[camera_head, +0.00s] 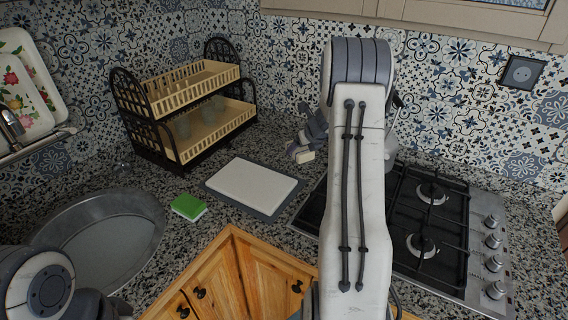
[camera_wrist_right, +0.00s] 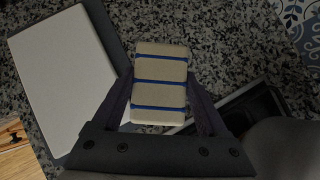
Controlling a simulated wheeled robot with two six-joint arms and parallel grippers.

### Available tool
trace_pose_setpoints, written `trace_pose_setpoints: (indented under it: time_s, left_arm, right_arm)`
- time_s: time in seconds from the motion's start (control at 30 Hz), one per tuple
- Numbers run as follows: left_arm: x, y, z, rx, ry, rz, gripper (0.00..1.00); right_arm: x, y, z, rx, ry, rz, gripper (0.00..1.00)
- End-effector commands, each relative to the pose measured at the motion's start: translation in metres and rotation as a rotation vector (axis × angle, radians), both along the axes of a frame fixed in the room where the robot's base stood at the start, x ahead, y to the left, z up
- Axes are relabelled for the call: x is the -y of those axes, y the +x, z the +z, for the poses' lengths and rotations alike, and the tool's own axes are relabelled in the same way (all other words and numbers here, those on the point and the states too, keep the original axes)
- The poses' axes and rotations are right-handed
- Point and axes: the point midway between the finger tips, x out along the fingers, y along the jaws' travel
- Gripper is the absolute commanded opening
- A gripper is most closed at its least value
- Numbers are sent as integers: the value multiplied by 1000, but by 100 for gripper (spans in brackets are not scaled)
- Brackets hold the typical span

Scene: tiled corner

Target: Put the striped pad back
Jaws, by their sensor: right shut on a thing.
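The striped pad (camera_wrist_right: 160,84) is a beige block with blue stripes, between the fingers of my right gripper (camera_wrist_right: 160,95) in the right wrist view. The gripper is shut on it. In the head view my right gripper (camera_head: 308,140) is partly hidden behind my right arm, near the back wall, and a small pale part of the pad (camera_head: 304,156) shows below it. I cannot tell whether the pad touches the counter. My left arm shows at the lower left of the head view, but its gripper fingers do not.
A white board on a grey mat (camera_head: 253,186) lies left of my right arm. A two-tier rack (camera_head: 190,140) with glasses stands at the back. A green sponge (camera_head: 188,206) lies beside the round metal basin (camera_head: 105,240). A gas hob (camera_head: 425,225) is at the right.

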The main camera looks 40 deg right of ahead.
Motion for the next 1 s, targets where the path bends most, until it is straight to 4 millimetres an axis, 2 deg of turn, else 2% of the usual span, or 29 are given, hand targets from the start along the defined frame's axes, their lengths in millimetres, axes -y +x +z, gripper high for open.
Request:
trace_pose_setpoints:
  time_s: [0.03, 0.2, 0.4, 0.57, 0.8, 1.0]
  left_arm:
    - [0, 0, -4, 0, 0, 0, 50]
    - [0, 0, -8, 0, 0, 0, 50]
    - [0, 0, -8, 0, 0, 0, 50]
    - [0, 0, -1, 0, 0, 0, 50]
    - [0, 0, 19, 0, 0, 0, 50]
    - [0, 0, 31, 0, 0, 0, 50]
  right_arm:
    - [16, 1, 6, 4, -6, -46, 24]
    - [47, 1, 22, 3, -1, -161, 24]
    - [60, 3, 28, -1, 4, -217, 24]
    - [50, 25, 15, -3, 7, -220, 24]
    - [27, 75, -16, -4, 8, -219, 24]
    - [15, 102, -35, -2, 7, -221, 24]
